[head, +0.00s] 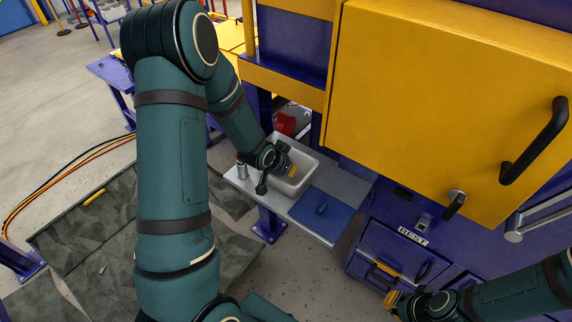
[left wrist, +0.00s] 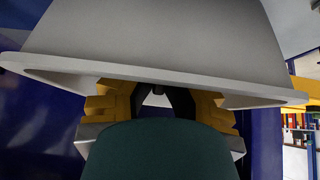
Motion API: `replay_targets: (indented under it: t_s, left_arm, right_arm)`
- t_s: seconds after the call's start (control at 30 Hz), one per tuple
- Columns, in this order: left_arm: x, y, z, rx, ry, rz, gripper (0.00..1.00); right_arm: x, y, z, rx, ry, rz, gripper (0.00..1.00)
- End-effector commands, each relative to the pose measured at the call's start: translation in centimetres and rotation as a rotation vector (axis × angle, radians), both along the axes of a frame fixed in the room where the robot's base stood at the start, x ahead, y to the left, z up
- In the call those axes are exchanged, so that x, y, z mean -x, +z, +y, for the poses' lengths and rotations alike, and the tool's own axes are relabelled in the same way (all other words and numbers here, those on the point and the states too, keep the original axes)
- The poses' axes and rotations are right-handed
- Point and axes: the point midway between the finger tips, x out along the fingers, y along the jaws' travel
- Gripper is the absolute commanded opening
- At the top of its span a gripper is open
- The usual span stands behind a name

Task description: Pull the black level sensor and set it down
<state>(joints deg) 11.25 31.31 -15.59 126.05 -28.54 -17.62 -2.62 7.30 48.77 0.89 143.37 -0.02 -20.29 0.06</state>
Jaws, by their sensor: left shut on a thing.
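My left gripper (head: 284,164) reaches into the pale grey tub (head: 312,162) on the shelf, its yellow fingers over the tub. In the left wrist view the left gripper (left wrist: 158,92) has its fingers passing behind the tub's rim (left wrist: 60,72). A black thing, which I take to be the black level sensor (left wrist: 178,101), shows between them; the gripper is shut on it. Its lower end is hidden by the rim. My right gripper (head: 391,300) is at the lower right, near the blue drawers; its finger opening is too small to tell.
The grey shelf (head: 338,182) carries the tub, a blue mat (head: 332,214) with a small blue piece on it, and a small metal cylinder (head: 242,170). A yellow cabinet door (head: 440,100) with a black handle stands close on the right.

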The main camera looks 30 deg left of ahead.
Motion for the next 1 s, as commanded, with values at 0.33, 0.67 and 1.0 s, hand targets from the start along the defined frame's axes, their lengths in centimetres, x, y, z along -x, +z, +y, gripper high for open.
replay_targets:
  t_s: [0.33,0.67,1.0]
  left_arm:
    - [0.0,-0.2,0.0,0.0,0.0,-0.001,0.17]
    - [0.0,-0.2,0.0,0.0,0.0,0.0,0.44]
    - [1.5,2.0,0.2,0.001,0.002,-0.004,0.44]
  right_arm:
    - [-0.1,-0.1,0.0,0.0,-0.001,-0.002,0.0]
    - [-0.1,-0.1,0.0,0.0,-0.001,-0.002,0.0]
    - [-0.1,-0.1,0.0,0.0,0.0,-0.001,0.0]
